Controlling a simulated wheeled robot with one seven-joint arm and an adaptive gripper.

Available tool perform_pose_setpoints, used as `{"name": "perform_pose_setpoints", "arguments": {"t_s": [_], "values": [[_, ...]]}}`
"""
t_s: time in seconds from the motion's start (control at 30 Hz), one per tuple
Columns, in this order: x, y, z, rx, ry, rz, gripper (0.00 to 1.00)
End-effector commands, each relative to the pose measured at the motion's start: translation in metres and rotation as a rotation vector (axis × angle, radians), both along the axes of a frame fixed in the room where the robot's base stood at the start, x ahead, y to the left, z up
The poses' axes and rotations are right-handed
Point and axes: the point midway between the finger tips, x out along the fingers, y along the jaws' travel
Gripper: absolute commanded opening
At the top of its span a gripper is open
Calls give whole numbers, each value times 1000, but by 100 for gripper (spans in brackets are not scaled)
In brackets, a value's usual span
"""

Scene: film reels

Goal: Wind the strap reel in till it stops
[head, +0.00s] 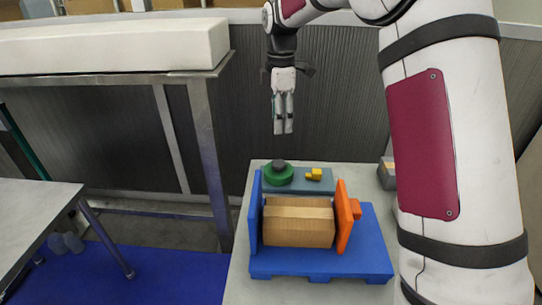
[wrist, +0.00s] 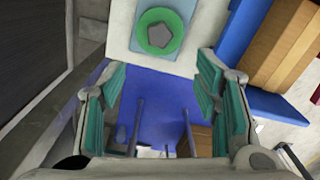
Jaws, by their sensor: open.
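The strap reel is a green round wheel (head: 278,174) with a dark grey knob (head: 278,164) on top. It sits on a blue-grey base plate (head: 322,184) at the back of the table, and a small yellow block (head: 315,174) is on the plate to its right. The reel also shows in the wrist view (wrist: 160,32), at the top, with its knob seen from above. My gripper (head: 284,128) hangs above and behind the table, pointing down, apart from the reel. In the wrist view its teal-padded fingers (wrist: 165,105) are spread wide with nothing between them. No strap is clearly visible.
A cardboard box (head: 298,222) sits in a blue cradle (head: 318,272) between a blue wall and an orange plate (head: 347,215), close in front of the reel. A dark grey object (head: 387,173) is at the table's right edge. A white beam (head: 110,47) lies on a stand at left.

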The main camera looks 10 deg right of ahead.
Motion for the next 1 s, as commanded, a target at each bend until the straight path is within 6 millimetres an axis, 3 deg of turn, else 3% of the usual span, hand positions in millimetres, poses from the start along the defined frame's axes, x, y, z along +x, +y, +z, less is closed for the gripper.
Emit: {"name": "perform_pose_setpoints", "arguments": {"t_s": [0.27,0.7,1.0], "values": [[0,0,-30,0,5,6,56],[0,0,-113,0,4,4,56],[0,0,-137,0,2,4,56]]}}
